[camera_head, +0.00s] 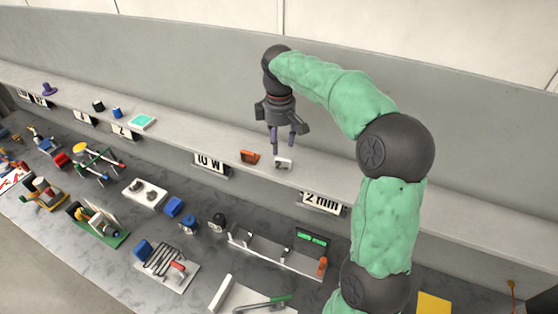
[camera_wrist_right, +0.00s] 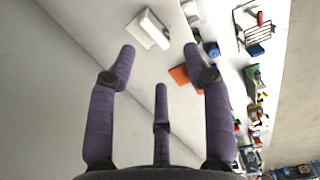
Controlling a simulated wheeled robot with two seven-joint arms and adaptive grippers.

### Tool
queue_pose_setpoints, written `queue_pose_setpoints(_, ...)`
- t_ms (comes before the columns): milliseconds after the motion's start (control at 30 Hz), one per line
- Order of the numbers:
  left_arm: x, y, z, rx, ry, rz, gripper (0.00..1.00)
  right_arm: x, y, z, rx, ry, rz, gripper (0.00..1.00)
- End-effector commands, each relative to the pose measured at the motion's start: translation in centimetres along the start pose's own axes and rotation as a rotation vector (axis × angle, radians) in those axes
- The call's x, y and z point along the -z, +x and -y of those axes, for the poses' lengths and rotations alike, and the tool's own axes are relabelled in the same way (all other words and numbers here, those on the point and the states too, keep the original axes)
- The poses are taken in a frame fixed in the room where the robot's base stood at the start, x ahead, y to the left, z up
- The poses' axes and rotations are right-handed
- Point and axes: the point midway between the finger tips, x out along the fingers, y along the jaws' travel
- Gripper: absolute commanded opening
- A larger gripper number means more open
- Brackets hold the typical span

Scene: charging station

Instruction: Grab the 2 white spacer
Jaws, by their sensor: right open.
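The white spacer (camera_head: 283,164) is a small white block with a dark mark that looks like a 2. It lies on the grey shelf (camera_head: 235,140). It also shows in the right wrist view (camera_wrist_right: 148,29), beyond the fingertips. My right gripper (camera_head: 283,150) is open and empty, pointing down just above and behind the spacer, with a gap between them. Its purple fingers show in the right wrist view (camera_wrist_right: 160,65). My left gripper is in neither view.
An orange block (camera_head: 249,156) lies on the shelf just left of the spacer. Labels "10 W" (camera_head: 210,162) and "2 mm" (camera_head: 322,202) hang at the shelf's front edge. The lower counter holds many parts, including a long grey fixture (camera_head: 275,252). A grey wall rises behind the shelf.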

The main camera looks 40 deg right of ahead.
Motion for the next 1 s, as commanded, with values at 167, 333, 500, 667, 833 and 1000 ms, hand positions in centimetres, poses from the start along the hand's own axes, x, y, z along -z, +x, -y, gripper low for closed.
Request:
queue_pose_setpoints(167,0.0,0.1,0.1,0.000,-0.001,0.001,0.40,0.0,2.5,0.1,0.000,0.001,-0.001,0.50)
queue_pose_setpoints(333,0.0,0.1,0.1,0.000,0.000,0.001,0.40,0.0,3.5,0.1,-0.001,0.001,-0.002,0.50)
queue_pose_setpoints(500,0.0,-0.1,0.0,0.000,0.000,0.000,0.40,-0.2,5.3,0.5,0.002,0.001,0.000,0.50)
queue_pose_setpoints(667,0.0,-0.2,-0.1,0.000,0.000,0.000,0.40,-0.2,7.9,0.9,0.009,0.000,0.004,0.50)
queue_pose_setpoints(833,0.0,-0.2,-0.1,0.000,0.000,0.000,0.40,-0.2,9.0,0.9,0.008,0.000,0.002,0.50)
queue_pose_setpoints(1000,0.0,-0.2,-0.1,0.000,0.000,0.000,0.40,-0.2,8.8,0.8,0.003,0.001,-0.001,0.50)
